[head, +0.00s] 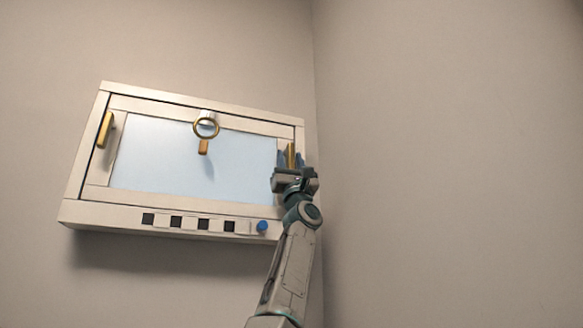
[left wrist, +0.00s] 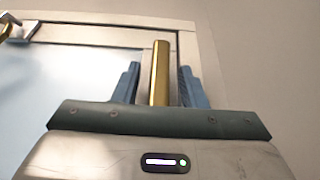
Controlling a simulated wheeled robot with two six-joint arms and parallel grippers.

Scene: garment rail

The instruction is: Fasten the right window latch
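The window (head: 190,160) is a pale frame with a light blue pane on the wall. Its right latch (head: 291,153) is a brass-coloured bar on the right side of the frame, standing upright in the left wrist view (left wrist: 160,75). My left gripper (head: 288,160) is at this latch. In the left wrist view its two blue fingers (left wrist: 160,88) stand on either side of the bar, with a gap on each side. The gripper hides the latch's lower part. My right gripper is in neither view.
A similar brass left latch (head: 105,129) sits on the left side of the frame. A brass ring with a short handle (head: 206,128) hangs at the top middle. A bare wall (head: 440,160) stands close on the right.

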